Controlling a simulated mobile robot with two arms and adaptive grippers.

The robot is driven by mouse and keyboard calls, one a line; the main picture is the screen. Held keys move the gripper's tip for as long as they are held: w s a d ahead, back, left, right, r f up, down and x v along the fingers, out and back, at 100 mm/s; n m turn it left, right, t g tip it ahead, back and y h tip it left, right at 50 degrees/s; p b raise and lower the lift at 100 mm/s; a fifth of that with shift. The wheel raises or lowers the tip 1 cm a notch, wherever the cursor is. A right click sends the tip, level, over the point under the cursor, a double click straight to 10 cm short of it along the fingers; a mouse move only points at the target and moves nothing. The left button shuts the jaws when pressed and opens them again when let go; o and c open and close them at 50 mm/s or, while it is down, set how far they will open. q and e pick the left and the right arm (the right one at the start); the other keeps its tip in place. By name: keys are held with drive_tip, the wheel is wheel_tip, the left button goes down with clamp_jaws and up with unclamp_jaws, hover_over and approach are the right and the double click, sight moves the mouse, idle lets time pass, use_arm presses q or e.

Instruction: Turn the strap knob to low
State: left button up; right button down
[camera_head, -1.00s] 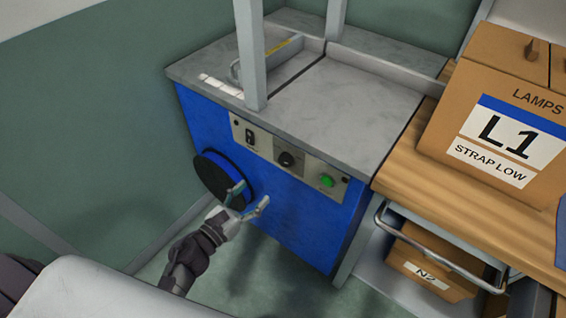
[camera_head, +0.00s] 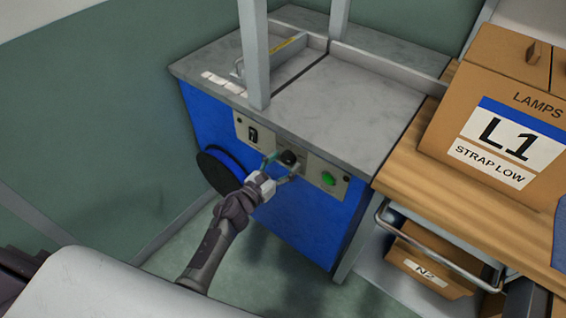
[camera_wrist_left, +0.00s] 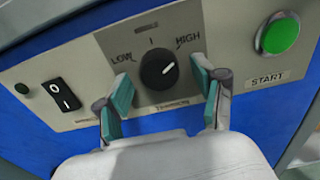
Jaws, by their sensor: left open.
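The strap knob (camera_head: 289,157) is a round black dial on the grey control panel of the blue strapping machine. In the left wrist view the knob (camera_wrist_left: 158,69) sits between the labels LOW (camera_wrist_left: 121,60) and HIGH (camera_wrist_left: 187,41). Its white pointer line aims up and right, toward HIGH. My left gripper (camera_head: 281,165) is open in front of the panel. Its teal-padded fingertips (camera_wrist_left: 162,84) stand to the left and right of the knob in the wrist view, with gaps on both sides. My right gripper is not in view.
A black switch (camera_wrist_left: 61,95) is left of the knob and a green START button (camera_wrist_left: 281,36) is right. A black round disc (camera_head: 218,171) is on the machine front. A cardboard box (camera_head: 480,110) labelled L1 STRAP LOW stands on the wooden table (camera_head: 400,178).

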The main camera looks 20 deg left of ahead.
use_arm(q)
drive_tip(key=c, duration=1.1)
drive_tip(key=shift+c, duration=0.2)
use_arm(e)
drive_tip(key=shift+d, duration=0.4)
